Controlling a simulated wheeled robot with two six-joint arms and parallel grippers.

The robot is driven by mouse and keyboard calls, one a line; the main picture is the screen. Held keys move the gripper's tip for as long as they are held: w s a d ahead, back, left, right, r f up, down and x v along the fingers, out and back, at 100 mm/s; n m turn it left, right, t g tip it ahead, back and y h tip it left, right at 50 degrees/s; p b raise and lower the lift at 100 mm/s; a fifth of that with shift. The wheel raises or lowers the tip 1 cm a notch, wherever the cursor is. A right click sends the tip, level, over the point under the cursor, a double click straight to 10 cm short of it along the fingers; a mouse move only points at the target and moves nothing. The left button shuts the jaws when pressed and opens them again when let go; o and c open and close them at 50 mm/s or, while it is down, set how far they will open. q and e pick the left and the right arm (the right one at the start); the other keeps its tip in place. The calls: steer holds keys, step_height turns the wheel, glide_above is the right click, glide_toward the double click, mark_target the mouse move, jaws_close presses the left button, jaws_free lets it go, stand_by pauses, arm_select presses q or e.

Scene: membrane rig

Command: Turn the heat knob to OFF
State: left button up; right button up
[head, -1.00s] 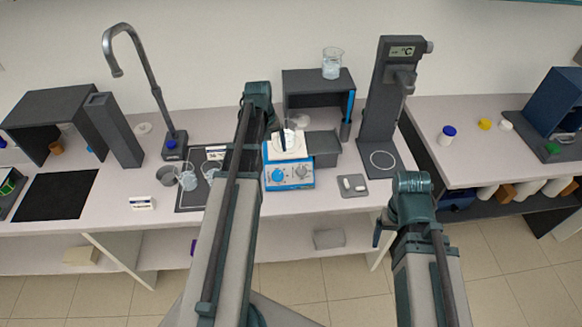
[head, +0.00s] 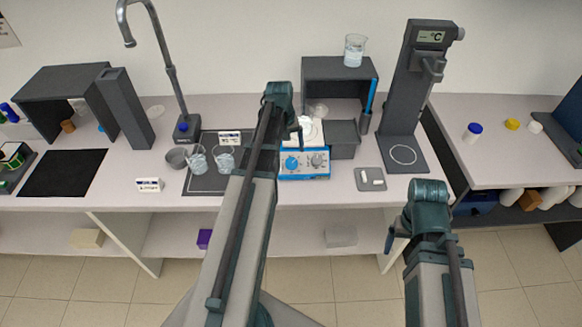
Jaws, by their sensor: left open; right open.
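The blue hotplate (head: 304,174) stands on the bench with a white top (head: 312,131). Its front has a blue knob (head: 292,163) on the left and a grey knob (head: 318,160) on the right. I cannot read their labels or settings, so I cannot tell which is the heat knob. My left gripper (head: 298,129) is open above the left part of the hotplate's top, behind the knobs and apart from them. Its own wrist and arm partly hide it. My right gripper (head: 390,240) is open and empty in front of the bench edge, right of the hotplate.
A grey bin (head: 344,139) stands right of the hotplate, and a small tray with white pieces (head: 370,179) lies further right. A tall dark stand (head: 402,100) with a display is behind it. Beakers (head: 225,159) stand left of my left arm. Bench front is fairly clear.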

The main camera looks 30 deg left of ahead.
mark_target(291, 164)
arm_select(q)
steer(key=f+b, duration=0.1)
steer(key=f, duration=0.1)
steer(key=f+b, duration=0.4)
steer(key=shift+w+d+f, duration=0.15)
steer(key=shift+w+d, duration=0.05)
steer(key=shift+d, duration=0.05)
steer(key=c, duration=1.4)
steer(key=shift+o, duration=0.2)
steer(key=n, duration=0.1)
steer(key=n+t+h+b, duration=0.1)
steer(key=n+t, duration=0.1)
steer(key=n, duration=0.1)
steer(key=shift+s+a+f+h+b, duration=0.1)
steer(key=shift+s+f+h+b, duration=0.05)
steer(key=shift+s+h+b, duration=0.2)
steer(key=shift+n+t+h+b, duration=0.35)
steer(key=shift+n+t+b, duration=0.6)
steer(key=shift+n, duration=0.75)
steer(key=shift+t, duration=0.25)
